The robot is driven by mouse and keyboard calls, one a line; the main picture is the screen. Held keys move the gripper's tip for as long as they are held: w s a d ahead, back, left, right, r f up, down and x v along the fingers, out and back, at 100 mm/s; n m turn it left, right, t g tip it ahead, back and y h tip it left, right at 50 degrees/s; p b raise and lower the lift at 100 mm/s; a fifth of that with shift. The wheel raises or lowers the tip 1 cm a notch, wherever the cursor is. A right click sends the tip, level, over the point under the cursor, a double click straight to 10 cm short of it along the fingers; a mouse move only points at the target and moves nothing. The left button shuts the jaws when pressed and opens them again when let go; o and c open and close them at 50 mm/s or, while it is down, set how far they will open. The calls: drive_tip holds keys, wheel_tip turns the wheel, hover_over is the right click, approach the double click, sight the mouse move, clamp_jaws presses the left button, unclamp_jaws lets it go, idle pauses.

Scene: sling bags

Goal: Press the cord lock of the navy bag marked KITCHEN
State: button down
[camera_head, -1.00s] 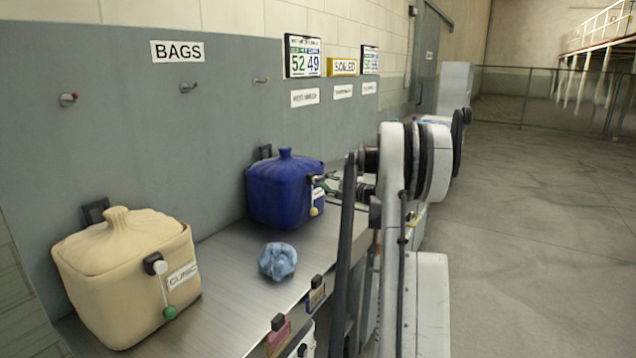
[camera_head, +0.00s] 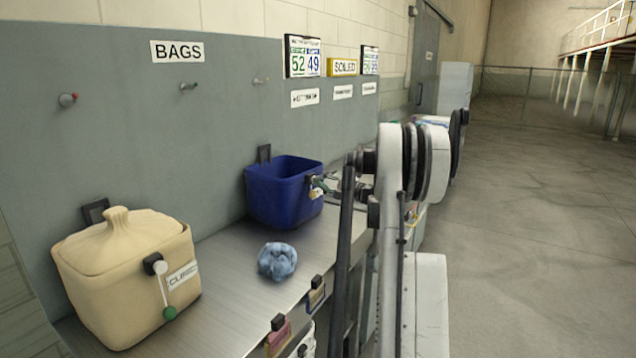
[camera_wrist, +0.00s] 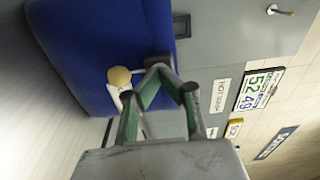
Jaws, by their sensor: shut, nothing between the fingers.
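The navy bag (camera_head: 280,195) stands on the bench against the grey panel, its top open. It also shows in the wrist view (camera_wrist: 95,45), turned on its side. Its dark cord lock (camera_head: 311,180) is on the right front side; in the wrist view (camera_wrist: 160,65) it is partly hidden behind my fingertips. A yellowish ball (camera_wrist: 120,76) hangs beside it. My gripper (camera_wrist: 158,70) is shut and empty, its fingertips at the cord lock, seemingly touching it. It shows small in the head view (camera_head: 319,184). The bag's marking cannot be read.
A closed beige bag (camera_head: 125,275) with its own cord lock (camera_head: 155,264) stands at left. A crumpled blue cloth (camera_head: 277,262) lies on the metal bench (camera_head: 235,285) between the bags. Tags hang along the bench's front edge.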

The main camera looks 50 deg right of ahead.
drive_tip(key=shift+s, duration=0.1)
drive_tip(key=s+b, duration=0.1)
drive_tip(key=s, duration=0.5)
drive_tip(key=shift+s, duration=0.4)
idle(0.4)
idle(0.4)
